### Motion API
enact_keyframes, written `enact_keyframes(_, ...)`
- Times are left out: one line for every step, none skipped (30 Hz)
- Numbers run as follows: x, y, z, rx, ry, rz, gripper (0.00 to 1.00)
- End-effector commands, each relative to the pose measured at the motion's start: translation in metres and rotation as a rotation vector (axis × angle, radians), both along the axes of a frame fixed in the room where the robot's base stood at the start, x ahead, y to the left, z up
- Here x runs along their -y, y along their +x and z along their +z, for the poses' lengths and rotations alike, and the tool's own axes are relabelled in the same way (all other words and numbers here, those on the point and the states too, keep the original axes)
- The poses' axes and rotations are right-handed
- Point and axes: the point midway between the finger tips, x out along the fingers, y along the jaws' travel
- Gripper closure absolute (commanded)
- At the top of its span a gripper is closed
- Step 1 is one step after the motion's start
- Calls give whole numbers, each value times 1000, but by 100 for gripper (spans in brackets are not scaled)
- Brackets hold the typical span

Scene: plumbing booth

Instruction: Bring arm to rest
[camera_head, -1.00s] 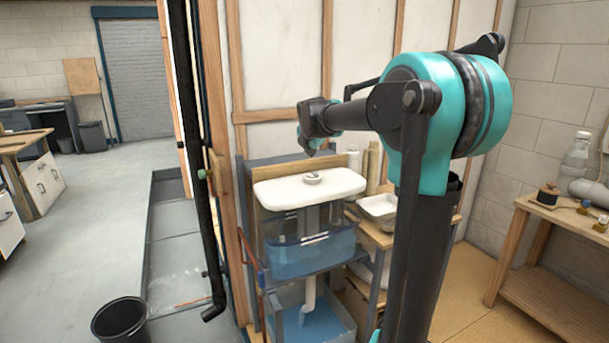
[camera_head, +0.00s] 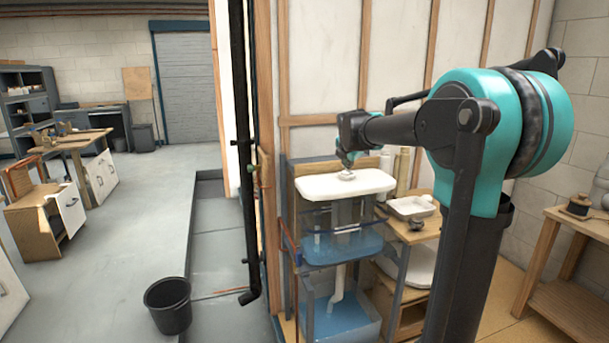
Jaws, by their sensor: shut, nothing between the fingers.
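My arm rises at the right of the head view and reaches left across the wall frame. My gripper (camera_head: 347,160) is small and dark at its end, pointing down above the white lid (camera_head: 372,184) of the clear tank. It is shut, with nothing seen between its fingers. A small round fitting (camera_head: 346,175) sits on the lid just under the gripper. I cannot tell whether they touch.
The clear tank (camera_head: 325,245) stands in a grey frame by the wall. A wooden shelf with a white tray (camera_head: 411,207) is right of it. A black bucket (camera_head: 168,305) and vertical black pipe (camera_head: 243,150) stand left. A wooden bench (camera_head: 550,240) is at right. Open floor lies left.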

Motion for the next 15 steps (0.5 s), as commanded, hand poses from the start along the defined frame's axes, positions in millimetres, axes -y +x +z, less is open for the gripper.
enact_keyframes(2,-5,-4,-4,20,-21,100)
enact_keyframes(2,-8,-7,-5,31,-32,100)
enact_keyframes(3,-11,-9,-7,46,-47,100)
enact_keyframes(4,-13,-11,-9,58,-59,100)
enact_keyframes(5,-16,-14,-11,72,-73,100)
enact_keyframes(6,-20,-17,-14,89,-90,100)
enact_keyframes(6,-23,-20,-17,103,-105,100)
enact_keyframes(7,-26,-22,-19,117,-119,100)
enact_keyframes(9,-31,-27,-23,139,-143,100)
enact_keyframes(9,-35,-30,-25,156,-160,100)
enact_keyframes(10,-38,-33,-28,172,-179,100)
enact_keyframes(12,-45,-38,-32,199,-209,100)
enact_keyframes(13,-50,-42,-35,219,-230,100)
enact_keyframes(15,-55,-47,-40,242,-255,100)
enact_keyframes(17,-62,-53,-43,272,-290,100)
